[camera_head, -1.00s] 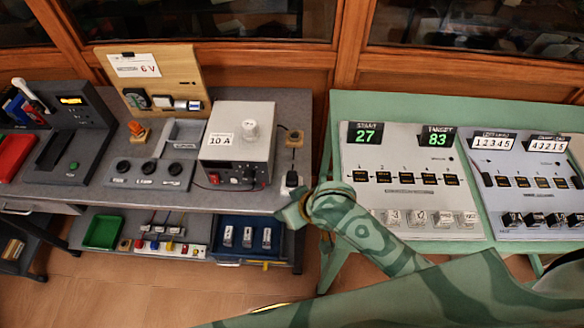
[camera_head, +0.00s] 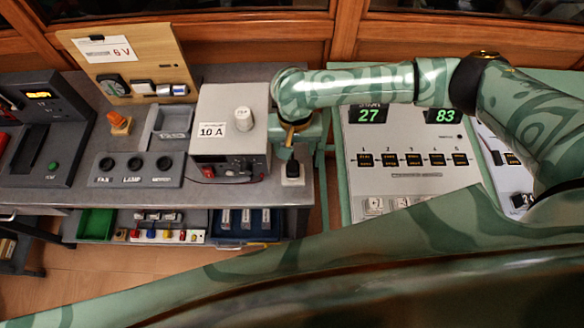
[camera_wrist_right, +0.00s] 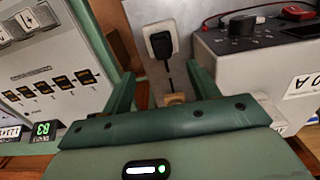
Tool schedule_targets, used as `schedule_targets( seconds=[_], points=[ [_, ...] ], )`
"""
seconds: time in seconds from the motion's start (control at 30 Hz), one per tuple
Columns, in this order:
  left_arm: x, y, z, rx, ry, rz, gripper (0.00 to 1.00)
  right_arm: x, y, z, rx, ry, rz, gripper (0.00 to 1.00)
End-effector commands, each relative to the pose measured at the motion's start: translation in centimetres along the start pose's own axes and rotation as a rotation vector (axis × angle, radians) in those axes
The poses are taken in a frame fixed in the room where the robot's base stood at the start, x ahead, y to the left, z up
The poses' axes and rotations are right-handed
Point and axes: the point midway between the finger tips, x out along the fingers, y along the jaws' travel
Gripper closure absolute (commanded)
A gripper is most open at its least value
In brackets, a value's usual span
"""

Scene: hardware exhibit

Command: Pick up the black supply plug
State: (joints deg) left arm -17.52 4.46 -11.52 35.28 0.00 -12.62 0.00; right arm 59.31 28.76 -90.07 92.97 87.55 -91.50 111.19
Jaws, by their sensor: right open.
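The black supply plug (camera_head: 292,169) sits on a small white socket plate at the right front of the grey bench in the head view. In the right wrist view the plug (camera_wrist_right: 160,44) lies beyond the fingertips, with a black cord running from it towards the gripper. My right gripper (camera_head: 291,137) hangs just behind the plug in the head view, apart from it. In the right wrist view the gripper (camera_wrist_right: 161,72) is open and empty, its fingers spread wider than the plug. My left gripper is not in view.
A grey power unit (camera_head: 232,146) marked 10 A stands close to the left of the plug. A small wooden block (camera_wrist_right: 175,98) lies at the cord's end. A panel (camera_head: 412,182) with displays 27 and 83 is on the green table to the right.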

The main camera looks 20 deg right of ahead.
Motion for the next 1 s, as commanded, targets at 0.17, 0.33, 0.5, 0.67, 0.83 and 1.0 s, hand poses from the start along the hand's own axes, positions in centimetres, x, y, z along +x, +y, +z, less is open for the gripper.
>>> schedule_targets(
  seconds=[0.17, 0.33, 0.5, 0.67, 0.83, 1.0],
  points=[
    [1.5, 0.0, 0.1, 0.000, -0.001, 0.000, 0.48, 3.3, -0.1, 0.1, -0.001, -0.002, -0.001, 0.40],
    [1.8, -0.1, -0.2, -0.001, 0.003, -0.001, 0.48, 4.2, -0.1, 0.0, -0.002, 0.000, -0.002, 0.40],
    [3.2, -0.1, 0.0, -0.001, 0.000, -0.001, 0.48, 6.7, -0.3, -0.1, -0.002, -0.002, -0.001, 0.40],
    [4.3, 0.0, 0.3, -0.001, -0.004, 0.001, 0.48, 9.0, -0.4, -0.2, -0.003, -0.002, -0.001, 0.40],
    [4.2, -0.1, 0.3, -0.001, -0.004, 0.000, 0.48, 9.0, -0.5, -0.2, -0.003, 0.000, -0.003, 0.40],
    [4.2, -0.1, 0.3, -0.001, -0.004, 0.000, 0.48, 8.9, -0.4, -0.2, -0.003, 0.000, -0.003, 0.71]
  ],
)
